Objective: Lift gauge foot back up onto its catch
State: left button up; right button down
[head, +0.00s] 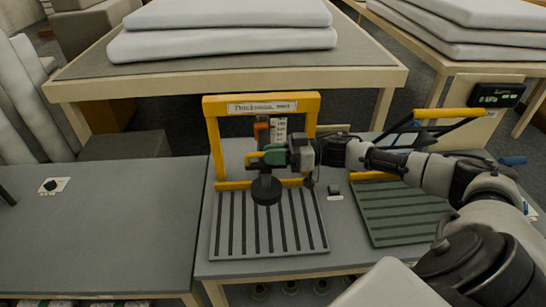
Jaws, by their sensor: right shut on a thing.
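The thickness gauge has a yellow frame (212,150) with a label on its top bar, standing at the back of a slotted grey plate (232,235). The gauge foot (266,190) is a black disc on a short dark stem, upright, in front of the frame over the plate's back part. I cannot tell whether it touches the plate. My right gripper (266,158) reaches in from the right and is shut on the foot's upper part, which it mostly hides. An orange piece (262,130) and a white scale (280,128) show behind it. The catch is not clearly visible. My left gripper is out of view.
A green slotted plate (395,212) with a yellow-handled arm (450,113) stands at the right. A small dark block (334,189) lies between the plates. The left table (105,225) is mostly clear. White wadding slabs (220,43) lie on the table behind.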

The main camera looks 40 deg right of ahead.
notch_tip(320, 180, up, 2)
jog(key=shift+r+p, duration=0.1)
jog(key=shift+p, duration=0.2)
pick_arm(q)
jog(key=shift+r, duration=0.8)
pick_arm(e)
jog(key=shift+w+d, duration=0.1)
jog(key=c, duration=1.1)
grip_release()
jog(key=shift+c, duration=0.2)
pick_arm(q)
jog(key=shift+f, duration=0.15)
